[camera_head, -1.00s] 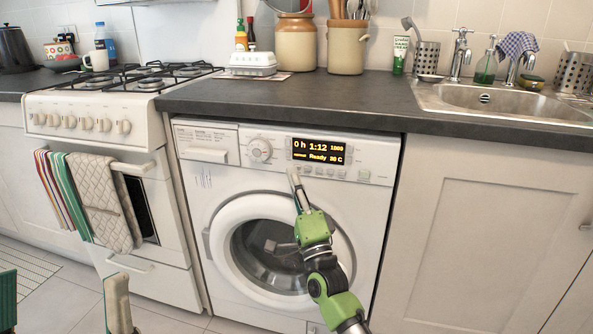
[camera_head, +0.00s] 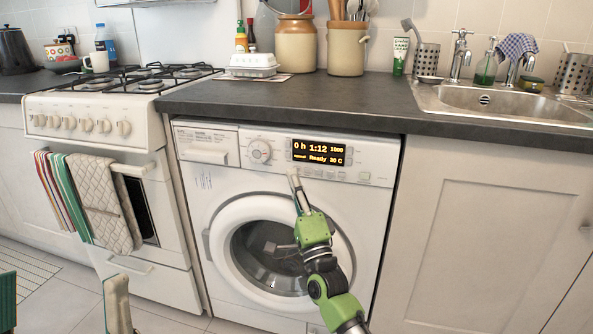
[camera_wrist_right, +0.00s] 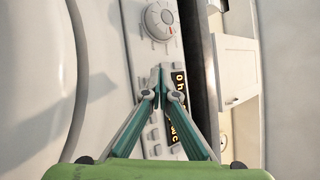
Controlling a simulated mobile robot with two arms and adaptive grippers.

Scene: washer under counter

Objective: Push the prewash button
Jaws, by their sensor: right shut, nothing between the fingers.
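The white washing machine (camera_head: 200,228) stands under the counter. Its control panel has a dial (camera_head: 260,151), a lit display (camera_head: 319,152) reading about 0 h 1:12 and Ready, and a row of small buttons (camera_head: 330,174) below the display. The button labels are too small to read, so I cannot tell which is prewash. My right gripper (camera_head: 293,174) is shut and empty, its tips at the left end of the button row. In the right wrist view the closed tips (camera_wrist_right: 158,72) overlap the panel between dial and display; contact is unclear. Part of my left gripper (camera_head: 117,304) shows at lower left.
The dark countertop (camera_head: 330,98) overhangs the panel closely. The round washer door (camera_head: 222,262) is shut below my right gripper. A stove (camera_head: 95,125) with hanging towels stands left, a cabinet (camera_head: 480,235) right. Floor shows at lower left.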

